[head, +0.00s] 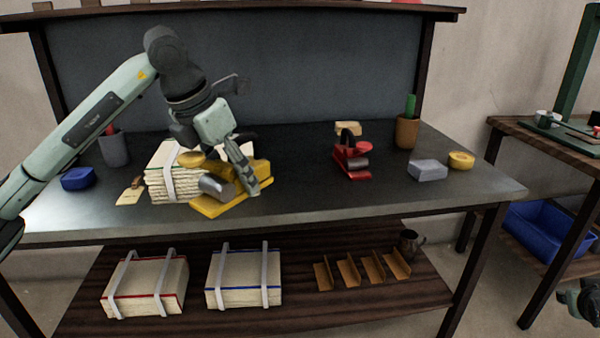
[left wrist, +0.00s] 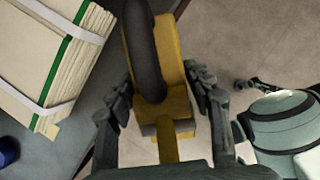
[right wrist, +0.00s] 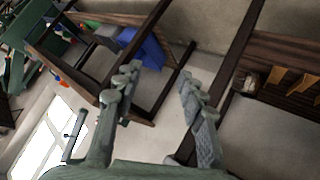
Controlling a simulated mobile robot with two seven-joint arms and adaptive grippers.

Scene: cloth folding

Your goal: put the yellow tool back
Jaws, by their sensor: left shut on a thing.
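The yellow tool (head: 230,200) has a grey cylinder and a dark curved handle. In the head view it is at the front left of the grey workbench (head: 310,200), in front of a book stack. My left gripper (head: 246,178) is shut on it from above. The left wrist view shows the yellow body (left wrist: 172,60) between the two fingers (left wrist: 162,88), with floor visible beside it. I cannot tell whether it touches the bench. My right gripper (right wrist: 158,80) is open and empty, away from the bench; part of it shows at the head view's lower right.
A strapped book stack (head: 160,175) stands close behind the yellow tool. A red tool (head: 350,162), a grey block (head: 427,170), a yellow roll (head: 461,160) and a cactus pot (head: 407,130) stand to the right. The bench's front middle is clear.

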